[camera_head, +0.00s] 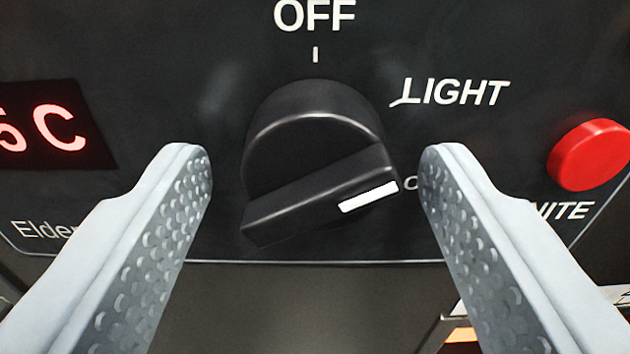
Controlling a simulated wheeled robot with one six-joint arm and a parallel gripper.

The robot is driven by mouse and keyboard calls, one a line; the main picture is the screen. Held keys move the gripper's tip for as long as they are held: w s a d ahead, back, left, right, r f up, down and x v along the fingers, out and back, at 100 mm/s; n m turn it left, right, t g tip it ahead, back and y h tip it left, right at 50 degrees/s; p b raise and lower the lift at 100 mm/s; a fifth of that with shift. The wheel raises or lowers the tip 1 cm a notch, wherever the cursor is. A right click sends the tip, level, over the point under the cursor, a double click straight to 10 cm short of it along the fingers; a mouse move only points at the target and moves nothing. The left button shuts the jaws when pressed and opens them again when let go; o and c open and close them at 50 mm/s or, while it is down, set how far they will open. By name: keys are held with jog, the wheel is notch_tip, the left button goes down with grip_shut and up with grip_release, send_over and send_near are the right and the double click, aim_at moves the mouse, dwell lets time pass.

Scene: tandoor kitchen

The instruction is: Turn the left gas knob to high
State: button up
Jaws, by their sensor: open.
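A black gas knob (315,160) sits on a dark control panel in the middle of the view. Its raised grip bar is tilted, and the white mark (369,197) on it points to the right and slightly up, below the LIGHT label (455,92). The OFF label (315,15) and its tick are straight above the knob. My gripper (317,180) is open, with one finger on each side of the knob. I see a gap between each finger and the knob. The right finger hides part of the lettering beside the knob.
A red button (592,154) stands out from the panel at the right, above partly hidden lettering ending in "NITE". A red-lit display (45,138) reading "5 C" is at the left.

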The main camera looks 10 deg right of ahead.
jog(key=c, duration=1)
jog(key=shift+o, duration=0.2)
jog(key=shift+m, duration=0.4)
jog(key=m, duration=0.9)
jog(key=shift+a, duration=0.1)
jog(key=m, duration=0.4)
jog(key=shift+r, duration=0.1)
jog(key=m, duration=0.3)
jog(key=shift+m, duration=0.3)
jog(key=m, duration=0.6)
jog(key=shift+m, duration=0.4)
